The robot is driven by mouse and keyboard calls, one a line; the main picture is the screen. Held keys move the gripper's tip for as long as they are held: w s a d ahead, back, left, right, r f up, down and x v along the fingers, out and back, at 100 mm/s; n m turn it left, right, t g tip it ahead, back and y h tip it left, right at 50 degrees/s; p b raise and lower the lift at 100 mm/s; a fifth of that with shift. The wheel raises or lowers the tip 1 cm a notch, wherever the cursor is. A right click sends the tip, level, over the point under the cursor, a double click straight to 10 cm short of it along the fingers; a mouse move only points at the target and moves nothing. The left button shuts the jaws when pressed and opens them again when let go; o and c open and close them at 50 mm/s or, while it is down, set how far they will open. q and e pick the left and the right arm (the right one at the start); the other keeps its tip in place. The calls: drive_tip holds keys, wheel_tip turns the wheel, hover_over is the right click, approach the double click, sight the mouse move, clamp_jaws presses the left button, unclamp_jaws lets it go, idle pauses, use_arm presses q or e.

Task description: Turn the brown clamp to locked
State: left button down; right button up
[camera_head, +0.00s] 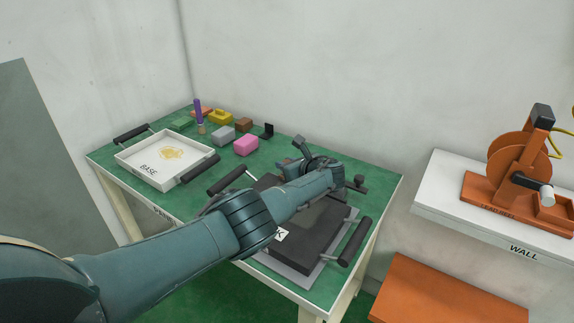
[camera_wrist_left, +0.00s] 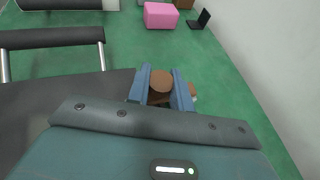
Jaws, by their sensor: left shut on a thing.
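The brown clamp (camera_wrist_left: 161,82) shows in the left wrist view as a round brown head between my two blue fingers. My left gripper (camera_wrist_left: 160,90) is shut on it, with one finger on each side. In the head view my left gripper (camera_head: 289,163) is small at the far edge of the dark box (camera_head: 318,228), and my forearm and wrist cover much of that area. The clamp cannot be made out clearly there. The clamp's lower part is hidden, and its locked or unlocked marking cannot be seen.
The dark box has black handles (camera_head: 354,241). A white tray (camera_head: 150,172) marked BASE stands left on the green table (camera_head: 215,183). Pink (camera_head: 246,145), grey and yellow blocks lie behind. An orange machine (camera_head: 515,170) stands on the right shelf (camera_head: 440,205).

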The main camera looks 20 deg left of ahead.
use_arm(q)
drive_tip(key=c, duration=1.4)
unclamp_jaws()
drive_tip(key=shift+o, duration=0.8)
use_arm(e)
drive_tip(key=shift+s+f, duration=0.1)
drive_tip(key=shift+f, duration=0.15)
use_arm(q)
drive_tip(key=p+v, duration=0.1)
drive_tip(key=v, duration=0.1)
drive_tip(key=p+v, duration=0.4)
drive_tip(key=shift+d+r, duration=0.1)
drive_tip(key=shift+r, duration=0.2)
drive_tip(key=p+v, duration=0.1)
drive_tip(key=v, duration=0.2)
drive_tip(key=p+v, duration=0.1)
drive_tip(key=v, duration=0.1)
drive_tip(key=shift+s+d, duration=0.2)
drive_tip(key=shift+d, duration=0.2)
drive_tip(key=shift+s+d+r, duration=0.1)
drive_tip(key=shift+s+d, duration=0.15)
drive_tip(key=shift+d, duration=0.2)
use_arm(e)
drive_tip(key=r, duration=0.2)
drive_tip(key=d+r+n, duration=0.1)
drive_tip(key=shift+s+d+r+g+h, duration=0.1)
drive_tip(key=shift+s+r+g+h, duration=0.05)
drive_tip(key=shift+r+g+h, duration=0.2)
